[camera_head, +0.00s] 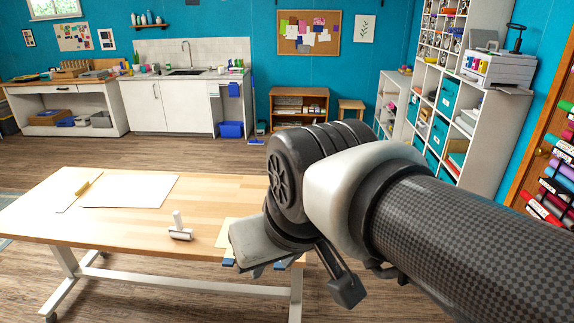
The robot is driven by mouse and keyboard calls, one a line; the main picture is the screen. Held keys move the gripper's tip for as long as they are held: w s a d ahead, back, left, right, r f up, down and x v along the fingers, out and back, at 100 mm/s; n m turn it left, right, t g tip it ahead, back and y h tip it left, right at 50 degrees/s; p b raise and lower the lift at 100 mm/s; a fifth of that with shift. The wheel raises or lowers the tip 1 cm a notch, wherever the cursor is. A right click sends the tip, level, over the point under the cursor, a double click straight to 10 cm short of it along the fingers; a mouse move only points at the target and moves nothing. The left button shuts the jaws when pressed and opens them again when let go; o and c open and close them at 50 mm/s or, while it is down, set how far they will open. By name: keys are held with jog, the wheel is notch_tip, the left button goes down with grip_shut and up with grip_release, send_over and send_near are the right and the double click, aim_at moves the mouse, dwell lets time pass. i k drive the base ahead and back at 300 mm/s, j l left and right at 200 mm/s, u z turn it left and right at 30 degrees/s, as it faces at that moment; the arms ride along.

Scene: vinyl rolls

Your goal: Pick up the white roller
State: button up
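The white roller (180,233) lies on the wooden worktable (120,222), near its front edge. Its white handle points up and away from the front edge. My gripper (255,265) is to the right of the roller and apart from it, over the table's right front part. It is seen partly from behind, with two blue-tipped fingers that appear spread apart. Nothing shows between them. My arm hides the table's right end.
A pale flat piece (226,232) lies partly behind my gripper. The tabletop around the roller is clear. Shelves (445,110) stand at the right.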

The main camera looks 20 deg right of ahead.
aim_at(178, 232)
jog(key=z, duration=4.15)
jog(key=u, duration=4.15)
jog(key=i+j+z, duration=0.15)
jog(key=z, duration=0.2)
jog(key=i+j+z, duration=0.1)
jog(key=j+z, duration=0.3)
jog(key=i+j+z, duration=0.1)
jog(key=z, duration=0.25)
